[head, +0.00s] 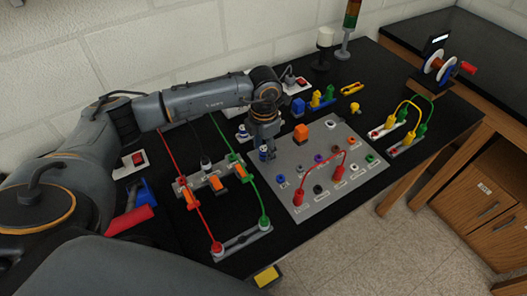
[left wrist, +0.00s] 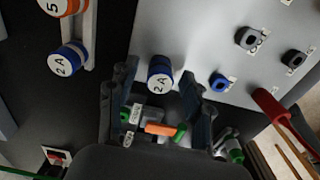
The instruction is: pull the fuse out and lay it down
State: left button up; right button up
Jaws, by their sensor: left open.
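A round fuse with a white cap marked "2 A" and a blue rim (left wrist: 160,72) stands at the edge of the grey panel (head: 312,205). In the head view it shows small and partly hidden (head: 263,153) below my left gripper (head: 267,143). In the left wrist view the two fingers of my left gripper (left wrist: 156,80) are spread, one on each side of the fuse, with gaps visible between them and it. I cannot tell how deep the fuse sits. My right gripper is not in view.
A light rail with another blue "2 A" fuse (left wrist: 66,60) and an orange-rimmed one (left wrist: 60,6) is close by. A red cable (head: 322,163) arches over the panel. Red and green cables run to a grey bar (head: 243,239) at left. Bare black bench lies around the panel's left edge.

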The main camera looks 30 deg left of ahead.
aim_at(264, 148)
pick_arm(q)
jog(key=shift+c, duration=0.4)
grip_shut()
jog(key=shift+r, duration=0.15)
jog(key=shift+r+p, duration=0.65)
jog(key=shift+r, duration=0.7)
jog(key=shift+r+p, duration=0.7)
jog(key=shift+r, duration=0.8)
